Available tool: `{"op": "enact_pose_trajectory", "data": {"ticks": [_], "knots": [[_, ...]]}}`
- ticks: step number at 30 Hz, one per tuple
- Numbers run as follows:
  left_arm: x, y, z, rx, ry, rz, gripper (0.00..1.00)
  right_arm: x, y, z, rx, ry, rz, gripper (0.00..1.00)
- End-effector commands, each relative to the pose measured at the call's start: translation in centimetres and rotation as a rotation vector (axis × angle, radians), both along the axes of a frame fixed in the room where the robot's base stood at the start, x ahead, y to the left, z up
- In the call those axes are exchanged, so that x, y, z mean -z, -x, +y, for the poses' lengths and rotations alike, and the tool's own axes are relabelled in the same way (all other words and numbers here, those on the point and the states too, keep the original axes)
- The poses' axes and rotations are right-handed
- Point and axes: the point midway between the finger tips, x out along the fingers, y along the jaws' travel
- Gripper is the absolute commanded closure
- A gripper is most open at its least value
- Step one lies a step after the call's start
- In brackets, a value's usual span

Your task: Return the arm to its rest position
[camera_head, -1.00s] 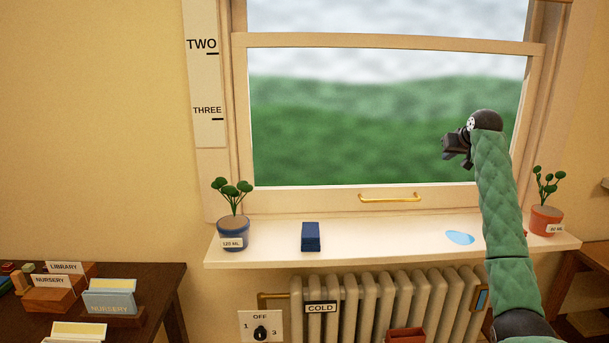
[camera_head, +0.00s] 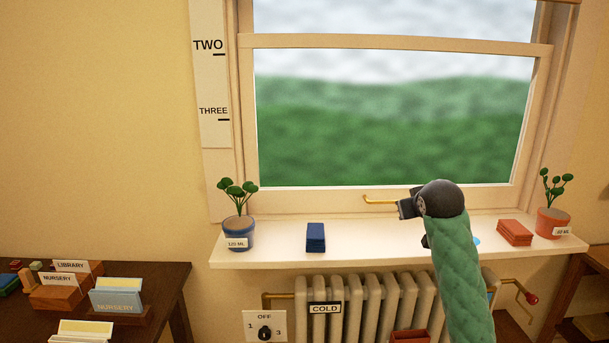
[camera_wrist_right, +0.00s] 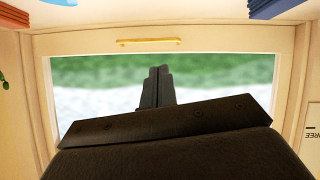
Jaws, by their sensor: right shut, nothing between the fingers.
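My right arm, in a green quilted sleeve (camera_head: 460,270), rises from the bottom right of the head view and is bent at a dark joint. My right gripper (camera_head: 404,209) is in front of the window's lower rail, near the brass handle (camera_head: 378,199), which it partly covers. In the right wrist view the two dark fingers (camera_wrist_right: 158,74) are together with nothing between them, and the brass handle (camera_wrist_right: 149,42) shows apart from them. My left arm and gripper are not in view.
On the sill (camera_head: 375,242) stand a blue-potted plant (camera_head: 238,230), a blue stack (camera_head: 316,238), a red stack (camera_head: 514,232) and a terracotta-potted plant (camera_head: 553,221). A radiator (camera_head: 372,305) with a red-knobbed crank (camera_head: 531,298) is below. A dark desk (camera_head: 165,290) with card holders is at left.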

Motion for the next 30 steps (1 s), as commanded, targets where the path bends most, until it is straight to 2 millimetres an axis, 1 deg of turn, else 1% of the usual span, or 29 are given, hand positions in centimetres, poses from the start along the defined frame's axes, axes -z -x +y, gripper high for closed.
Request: {"op": "enact_pose_trajectory", "data": {"ticks": [1, 9, 14, 21, 26, 30], "knots": [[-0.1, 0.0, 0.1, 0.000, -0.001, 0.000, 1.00, 1.9, 1.4, 1.0, -0.010, 0.000, 0.014, 1.00], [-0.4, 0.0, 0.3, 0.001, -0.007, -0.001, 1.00, 10.0, 8.4, 4.8, -0.048, -0.002, 0.082, 1.00], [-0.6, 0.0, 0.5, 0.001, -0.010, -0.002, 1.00, 14.4, 12.7, 6.6, -0.068, -0.013, 0.132, 1.00], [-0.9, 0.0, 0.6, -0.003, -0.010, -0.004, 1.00, 20.7, 19.5, 9.0, -0.096, -0.042, 0.222, 1.00], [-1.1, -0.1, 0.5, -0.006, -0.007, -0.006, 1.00, 24.6, 24.1, 10.3, -0.110, -0.065, 0.294, 1.00], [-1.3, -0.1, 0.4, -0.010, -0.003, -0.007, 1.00, 28.0, 28.2, 11.3, -0.121, -0.090, 0.366, 1.00]]}}
